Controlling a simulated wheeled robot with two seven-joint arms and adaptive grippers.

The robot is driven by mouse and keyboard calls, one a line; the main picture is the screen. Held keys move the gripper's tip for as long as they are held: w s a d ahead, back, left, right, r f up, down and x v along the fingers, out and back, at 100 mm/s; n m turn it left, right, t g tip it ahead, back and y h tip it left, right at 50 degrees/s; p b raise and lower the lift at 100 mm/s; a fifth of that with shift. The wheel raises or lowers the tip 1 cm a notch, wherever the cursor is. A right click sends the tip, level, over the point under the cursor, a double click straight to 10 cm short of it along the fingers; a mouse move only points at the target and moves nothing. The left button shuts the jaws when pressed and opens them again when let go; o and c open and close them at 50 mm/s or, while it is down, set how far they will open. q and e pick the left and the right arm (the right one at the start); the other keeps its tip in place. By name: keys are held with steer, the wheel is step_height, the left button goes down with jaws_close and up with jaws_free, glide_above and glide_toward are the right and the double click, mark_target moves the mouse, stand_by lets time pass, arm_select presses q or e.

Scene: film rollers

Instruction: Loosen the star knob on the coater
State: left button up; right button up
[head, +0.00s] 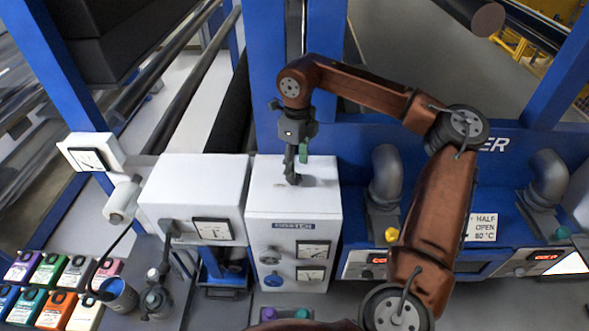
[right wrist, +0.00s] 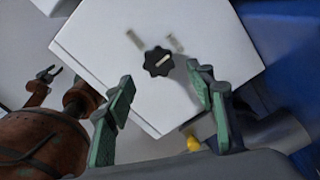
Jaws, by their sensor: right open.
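The coater is a white box (head: 262,205) with a label, gauges and small knobs on its front, at the middle of the head view. Its top (right wrist: 105,45) fills much of the right wrist view. The black star knob (right wrist: 158,61) sits on that top and has a pale bar mark across it. My right gripper (head: 297,166) is over the coater's top and points down. In the right wrist view its green-padded fingers (right wrist: 165,90) are open and apart, with the knob showing beyond the gap between their tips. The fingers hide the knob in the head view. My left gripper is not clearly seen.
A second white box (head: 193,190) with a gauge stands close left of the coater. A blue upright (head: 268,90) rises behind it. Grey pipes (head: 385,180) and a yellow knob (head: 391,235) lie to the right. Several coloured cartridges (head: 50,268) stand at the lower left.

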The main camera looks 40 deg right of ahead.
mark_target(296, 178)
steer(key=f, duration=0.3)
steer(key=shift+w+a+p, duration=0.15)
steer(key=shift+w+p, duration=0.05)
steer(key=shift+p, duration=0.2)
steer(key=shift+w+f, duration=0.35)
steer(key=shift+f, duration=0.1)
steer(key=shift+s+r, duration=0.15)
steer(key=shift+s, duration=0.35)
steer(key=shift+w, duration=0.3)
steer(key=c, duration=0.6)
steer(key=shift+s, duration=0.15)
steer(key=c, duration=0.3)
steer(key=shift+c, duration=1.3)
arm_select(q)
steer(key=shift+s+a+r, duration=0.1)
steer(key=shift+s+r, duration=0.4)
steer(key=shift+r, duration=0.05)
